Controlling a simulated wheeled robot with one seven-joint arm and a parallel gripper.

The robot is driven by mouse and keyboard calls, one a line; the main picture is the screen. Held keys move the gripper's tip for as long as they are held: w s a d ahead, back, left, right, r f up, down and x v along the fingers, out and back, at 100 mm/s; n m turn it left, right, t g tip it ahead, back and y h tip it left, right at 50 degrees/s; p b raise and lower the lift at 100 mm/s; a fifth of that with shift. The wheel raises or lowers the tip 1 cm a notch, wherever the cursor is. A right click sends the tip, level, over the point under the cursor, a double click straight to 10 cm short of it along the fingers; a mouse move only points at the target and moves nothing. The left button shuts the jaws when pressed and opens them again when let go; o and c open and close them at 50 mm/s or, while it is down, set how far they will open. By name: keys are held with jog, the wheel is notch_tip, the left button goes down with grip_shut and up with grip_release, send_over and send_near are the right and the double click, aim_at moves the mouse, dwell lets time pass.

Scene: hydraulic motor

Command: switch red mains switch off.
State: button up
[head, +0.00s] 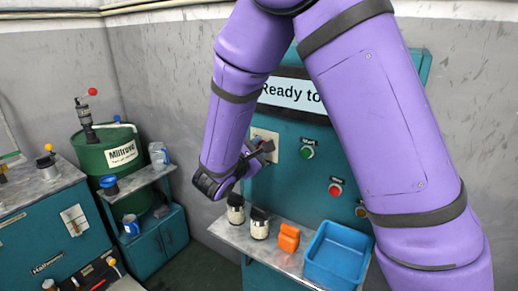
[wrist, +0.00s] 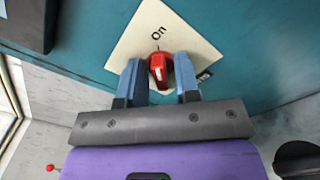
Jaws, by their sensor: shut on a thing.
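The red mains switch (wrist: 158,66) sits on a cream plate (wrist: 188,38) marked "On" in the wrist view. My gripper (wrist: 160,82) has its two blue fingers on either side of the red switch handle, shut on it. In the head view my gripper (head: 262,150) is at the cream plate (head: 266,134) on the teal panel, with my purple arm in front. The switch itself is mostly hidden there by the gripper and wrist.
On the panel are a green button (head: 307,152) and a red button (head: 335,189). The shelf below holds jars (head: 260,224), an orange object (head: 289,238) and a blue bin (head: 339,254). A green drum (head: 108,150) stands at the left.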

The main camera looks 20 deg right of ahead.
jog(key=n, duration=0.4)
jog(key=shift+n, duration=0.4)
jog(key=n, duration=0.4)
jog(key=shift+w+a, duration=0.1)
jog(key=n, duration=0.5)
jog(key=shift+w, duration=0.1)
jog(key=shift+a+n, duration=0.1)
jog(key=shift+n, duration=1.7)
jog(key=o, duration=0.6)
